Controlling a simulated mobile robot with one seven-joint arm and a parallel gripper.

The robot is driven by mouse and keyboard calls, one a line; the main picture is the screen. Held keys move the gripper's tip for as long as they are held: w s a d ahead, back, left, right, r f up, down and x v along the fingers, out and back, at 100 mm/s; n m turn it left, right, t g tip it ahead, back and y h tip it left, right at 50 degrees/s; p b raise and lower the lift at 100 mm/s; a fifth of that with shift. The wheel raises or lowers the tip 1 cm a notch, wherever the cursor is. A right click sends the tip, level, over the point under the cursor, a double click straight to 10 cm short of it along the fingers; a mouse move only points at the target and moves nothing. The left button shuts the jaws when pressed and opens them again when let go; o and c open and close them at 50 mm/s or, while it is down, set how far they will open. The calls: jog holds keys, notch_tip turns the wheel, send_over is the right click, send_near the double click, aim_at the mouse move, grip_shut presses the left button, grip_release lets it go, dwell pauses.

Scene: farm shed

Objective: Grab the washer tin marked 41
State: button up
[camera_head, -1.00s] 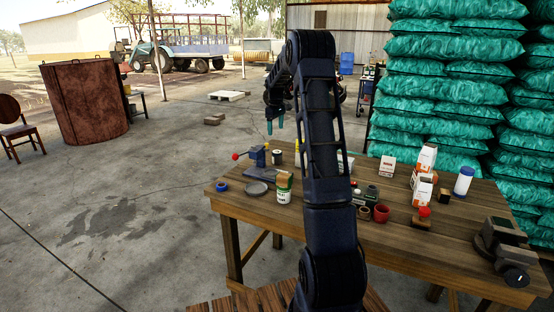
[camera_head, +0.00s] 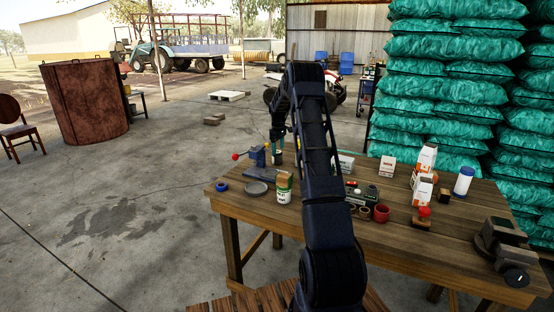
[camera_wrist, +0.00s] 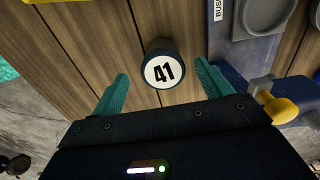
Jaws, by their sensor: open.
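The washer tin marked 41 (camera_wrist: 163,72) is a small dark round tin with a white label on top. It stands upright on the wooden table, and it shows below my fingers in the head view (camera_head: 277,158). My gripper (camera_wrist: 162,84) is open, with its teal fingers to either side of the tin in the wrist view. In the head view my gripper (camera_head: 277,146) hangs just above the tin. The fingers look empty; I cannot tell how far down beside the tin they reach.
A blue tool with a red knob (camera_head: 257,157) stands close left of the tin. A white and green can (camera_head: 284,190) and a grey dish (camera_head: 257,188) are nearer the front. Cartons (camera_head: 425,160) and a red pot (camera_head: 381,213) stand further right on the table (camera_head: 440,243).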

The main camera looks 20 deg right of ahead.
aim_at(277, 156)
jog(key=shift+a+f, duration=0.15)
jog(key=shift+f, duration=1.25)
jog(key=shift+a+f, duration=0.15)
jog(key=shift+f, duration=1.25)
jog(key=shift+w, duration=0.1)
jog(key=c, duration=1.1)
jog(key=shift+r, duration=0.15)
